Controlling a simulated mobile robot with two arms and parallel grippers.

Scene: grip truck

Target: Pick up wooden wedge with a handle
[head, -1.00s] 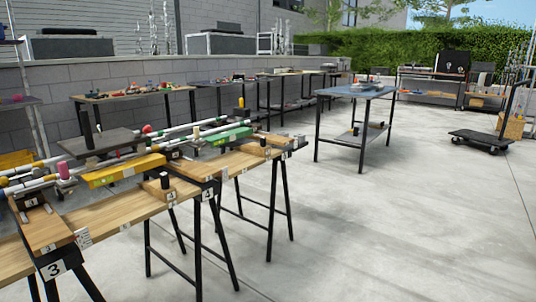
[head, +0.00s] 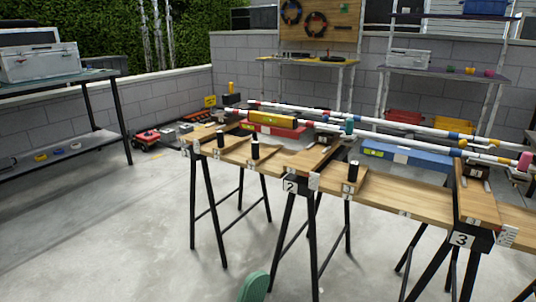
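Several wooden pieces with upright black cylindrical handles sit along the front of the long wooden sawhorse bench (head: 410,201). One handled wooden piece has its black handle (head: 353,171) near trestle 2. Another black handle (head: 255,150) stands left of it, and a third black handle (head: 220,138) is further left. At this size I cannot tell the wedge shape clearly. Neither of my grippers shows in the head view. A rounded green shape (head: 254,288) shows at the bottom edge; I cannot tell what it is.
A dark metal table (head: 105,75) with a grey case (head: 40,62) stands left. Bare concrete floor (head: 130,220) lies in front of the bench.

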